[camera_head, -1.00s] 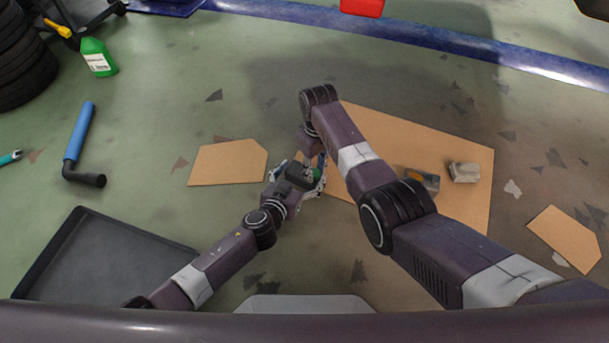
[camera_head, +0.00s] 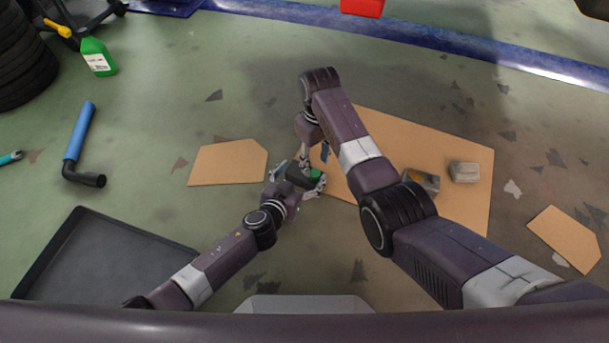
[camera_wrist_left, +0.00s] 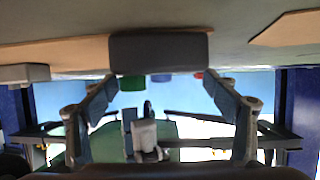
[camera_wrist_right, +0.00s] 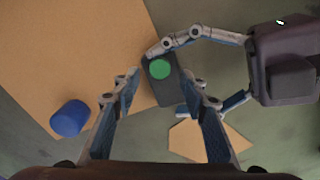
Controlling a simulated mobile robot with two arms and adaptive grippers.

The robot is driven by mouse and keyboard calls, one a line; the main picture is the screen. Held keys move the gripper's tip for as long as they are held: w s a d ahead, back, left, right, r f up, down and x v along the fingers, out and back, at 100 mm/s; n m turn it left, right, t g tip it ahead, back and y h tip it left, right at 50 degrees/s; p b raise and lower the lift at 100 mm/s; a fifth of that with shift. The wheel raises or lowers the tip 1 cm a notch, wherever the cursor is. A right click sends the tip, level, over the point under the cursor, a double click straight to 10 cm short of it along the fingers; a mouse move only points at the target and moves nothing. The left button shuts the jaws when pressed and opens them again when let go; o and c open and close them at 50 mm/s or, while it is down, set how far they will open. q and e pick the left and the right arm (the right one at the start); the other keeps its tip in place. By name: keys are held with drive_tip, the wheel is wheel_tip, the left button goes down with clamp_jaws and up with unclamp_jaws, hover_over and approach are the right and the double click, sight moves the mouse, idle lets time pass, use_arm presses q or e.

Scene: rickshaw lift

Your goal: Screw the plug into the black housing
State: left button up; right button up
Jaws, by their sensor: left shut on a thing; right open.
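The black housing (camera_head: 297,177) is held by my left gripper (camera_head: 295,179) above the floor. The housing also shows between the left fingers in the left wrist view (camera_wrist_left: 160,52). The round green plug (camera_head: 316,174) sits at one end of the housing; its face shows in the right wrist view (camera_wrist_right: 159,68). How deep it sits I cannot tell. My right gripper (camera_head: 314,155) is open and empty above the plug. In the right wrist view its fingers (camera_wrist_right: 165,88) stand apart on either side, with plug and housing beyond them.
A blue cylinder (camera_wrist_right: 70,118) stands near the large cardboard sheet (camera_head: 455,150). Two small blocks, one grey (camera_head: 464,172), are on that sheet. A smaller cardboard piece (camera_head: 228,164), a black tray (camera_head: 100,262) and a blue pipe (camera_head: 80,132) lie left. Open floor lies beyond the arms.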

drive_tip(key=o, duration=0.6)
drive_tip(key=shift+c, duration=0.2)
drive_tip(key=shift+r, duration=0.1)
wheel_tip(320, 180, up, 12)
use_arm(q)
drive_tip(key=o, duration=2.4)
drive_tip(key=shift+v, duration=3.75)
